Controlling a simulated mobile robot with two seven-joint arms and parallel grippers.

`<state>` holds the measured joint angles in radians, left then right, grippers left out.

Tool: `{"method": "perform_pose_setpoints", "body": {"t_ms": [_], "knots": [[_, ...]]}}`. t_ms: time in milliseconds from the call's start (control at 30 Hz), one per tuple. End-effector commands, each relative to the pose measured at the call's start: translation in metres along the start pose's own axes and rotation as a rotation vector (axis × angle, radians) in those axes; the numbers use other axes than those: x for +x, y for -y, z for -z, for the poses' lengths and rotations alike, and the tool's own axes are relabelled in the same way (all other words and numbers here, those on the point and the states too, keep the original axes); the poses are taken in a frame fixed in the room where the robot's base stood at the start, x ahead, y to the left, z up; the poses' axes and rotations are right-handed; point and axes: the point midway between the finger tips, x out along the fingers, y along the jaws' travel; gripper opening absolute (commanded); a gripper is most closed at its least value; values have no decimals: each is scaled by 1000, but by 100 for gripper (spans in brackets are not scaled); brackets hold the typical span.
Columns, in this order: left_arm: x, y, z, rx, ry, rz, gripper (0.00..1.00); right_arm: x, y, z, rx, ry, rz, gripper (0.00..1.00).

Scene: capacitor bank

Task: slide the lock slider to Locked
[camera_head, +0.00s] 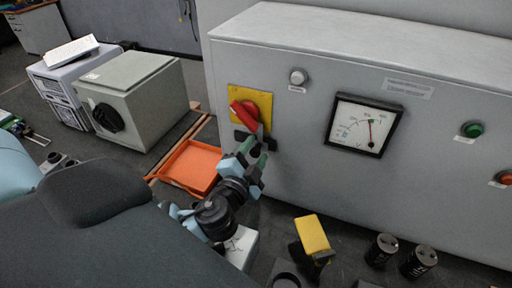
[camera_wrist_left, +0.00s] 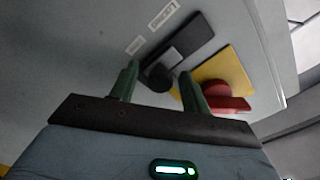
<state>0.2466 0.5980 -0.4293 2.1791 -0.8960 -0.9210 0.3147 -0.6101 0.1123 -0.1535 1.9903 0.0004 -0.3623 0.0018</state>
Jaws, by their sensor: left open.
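The lock slider is a dark bar with a round black knob (camera_wrist_left: 160,80), low on the grey cabinet front beside the yellow plate of the red rotary handle (camera_wrist_left: 222,90). In the head view the slider (camera_head: 241,134) sits just below the yellow plate, partly hidden by my gripper. My left gripper (camera_head: 256,154) is open at the slider, and its green fingers (camera_wrist_left: 158,76) stand on either side of the knob in the wrist view. Whether either finger touches the knob cannot be told. The red handle (camera_head: 245,113) is tilted.
The cabinet (camera_head: 300,180) also has a white lamp (camera_head: 298,77), a dial meter (camera_head: 364,124) and a green button (camera_head: 472,129). An orange tray (camera_head: 190,167) lies left of my arm. A yellow-topped object (camera_head: 312,235) and black capacitors (camera_head: 381,250) stand in front.

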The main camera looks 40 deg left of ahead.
Motion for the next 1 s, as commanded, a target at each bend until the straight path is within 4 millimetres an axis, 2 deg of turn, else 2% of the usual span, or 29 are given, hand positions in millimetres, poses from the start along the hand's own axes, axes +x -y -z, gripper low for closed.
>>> {"method": "perform_pose_setpoints", "body": {"t_ms": [200, 467, 833, 1000], "knots": [[16, 0, 0, 0, 0, 1, 47, 0, -1, 7, -2, -12, -1, 0], [17, 0, -1, 0, 1, -1, 47, 1, -1, 8, -2, -16, -2, 0], [17, 0, 0, -2, 1, 0, 1, 1, -1, 8, -2, -16, -2, 0], [17, 2, -4, -3, 2, -1, 0, 1, -1, 8, -2, -15, -1, 0]]}}
